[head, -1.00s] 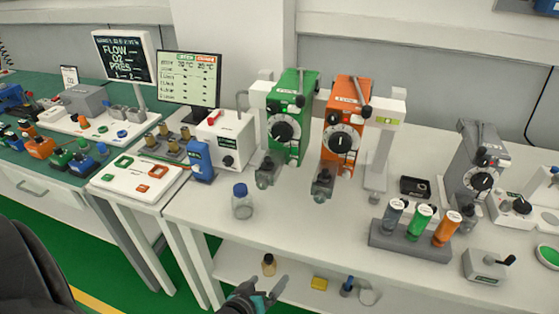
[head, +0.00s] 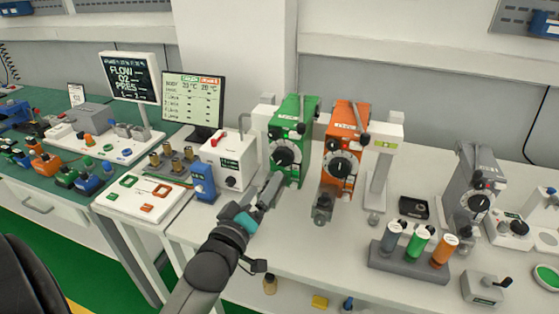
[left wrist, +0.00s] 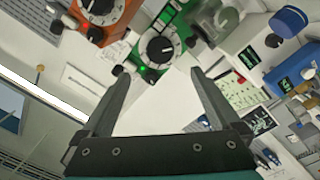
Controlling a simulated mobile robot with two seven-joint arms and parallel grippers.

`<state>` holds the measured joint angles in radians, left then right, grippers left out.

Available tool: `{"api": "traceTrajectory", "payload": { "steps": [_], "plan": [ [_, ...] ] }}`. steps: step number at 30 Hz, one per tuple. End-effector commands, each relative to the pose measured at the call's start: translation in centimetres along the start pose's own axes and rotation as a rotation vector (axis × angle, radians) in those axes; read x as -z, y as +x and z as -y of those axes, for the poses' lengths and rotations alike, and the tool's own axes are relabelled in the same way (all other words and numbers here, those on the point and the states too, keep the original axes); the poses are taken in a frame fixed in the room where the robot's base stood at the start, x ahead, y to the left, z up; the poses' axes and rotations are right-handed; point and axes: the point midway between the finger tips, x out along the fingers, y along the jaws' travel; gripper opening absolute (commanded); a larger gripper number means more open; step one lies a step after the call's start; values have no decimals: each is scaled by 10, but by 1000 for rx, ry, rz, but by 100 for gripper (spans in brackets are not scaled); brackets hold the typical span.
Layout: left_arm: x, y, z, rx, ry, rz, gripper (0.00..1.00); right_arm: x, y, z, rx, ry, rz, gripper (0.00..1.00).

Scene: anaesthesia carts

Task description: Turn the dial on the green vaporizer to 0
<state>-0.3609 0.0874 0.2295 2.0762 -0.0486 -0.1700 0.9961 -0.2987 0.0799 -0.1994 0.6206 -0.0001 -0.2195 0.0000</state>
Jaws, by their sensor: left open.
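The green vaporizer (head: 293,133) stands upright on the white bench, with a black round dial (head: 283,156) on its front. In the left wrist view the green vaporizer (left wrist: 143,70) and its dial (left wrist: 160,49) show beyond my open fingers. My left gripper (head: 270,188) is open and empty, in front of and below the dial, apart from it. The left wrist view shows its two fingers spread (left wrist: 160,85) with nothing between them. The number the dial points to is too small to read. My right gripper is not in view.
An orange vaporizer (head: 341,155) stands just right of the green one. A white box (head: 230,160) and blue device (head: 203,182) stand to the left. A rack with several coloured cylinders (head: 405,262) is at right. A monitor (head: 193,102) stands behind.

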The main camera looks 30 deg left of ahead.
Motion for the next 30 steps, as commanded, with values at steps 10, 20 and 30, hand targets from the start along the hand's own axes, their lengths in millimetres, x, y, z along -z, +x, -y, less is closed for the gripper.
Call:
{"api": "traceTrajectory", "payload": {
  "steps": [10,20,30],
  "plan": [
    [0,57,-1,-2,2,-1,97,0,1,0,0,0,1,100],
    [0,99,0,0,2,1,97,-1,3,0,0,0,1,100],
    [0,108,0,1,2,1,97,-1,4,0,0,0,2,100]
  ]
}}
